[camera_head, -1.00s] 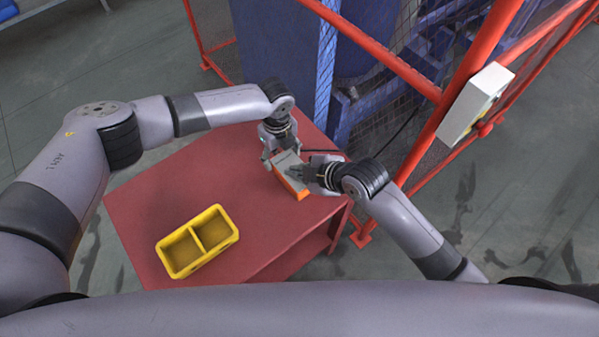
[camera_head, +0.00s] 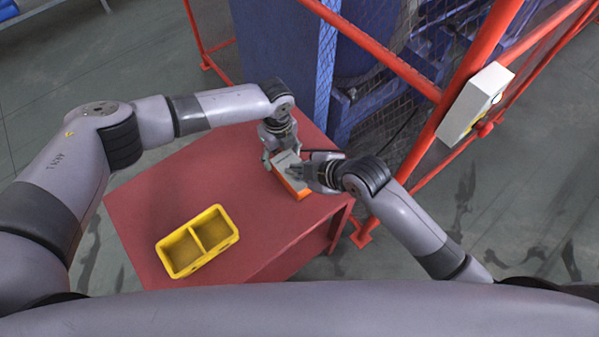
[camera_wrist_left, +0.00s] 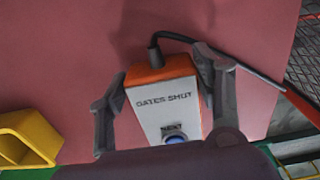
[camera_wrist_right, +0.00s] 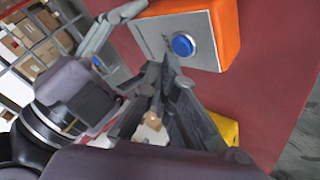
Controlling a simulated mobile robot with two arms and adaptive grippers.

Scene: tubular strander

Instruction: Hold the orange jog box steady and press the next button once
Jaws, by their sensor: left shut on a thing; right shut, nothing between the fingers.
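The orange jog box (camera_head: 296,188) with a grey face lies on the red table near its right edge. In the left wrist view the jog box (camera_wrist_left: 163,97) shows the words "GATES SHUT" and "NEXT" above a blue button (camera_wrist_left: 175,139). My left gripper (camera_head: 272,160) is shut on the box, one finger on each side (camera_wrist_left: 155,95). My right gripper (camera_head: 298,173) is shut and empty over the box's near end. In the right wrist view its fingertips (camera_wrist_right: 168,68) are close below the blue button (camera_wrist_right: 183,45); I cannot tell whether they touch the box.
A yellow two-compartment bin (camera_head: 197,242) stands on the red table (camera_head: 150,205). A red fence post (camera_head: 440,130) with a grey box (camera_head: 475,103) rises right of the table. A dark cable (camera_wrist_left: 225,66) runs from the jog box. The table's middle is clear.

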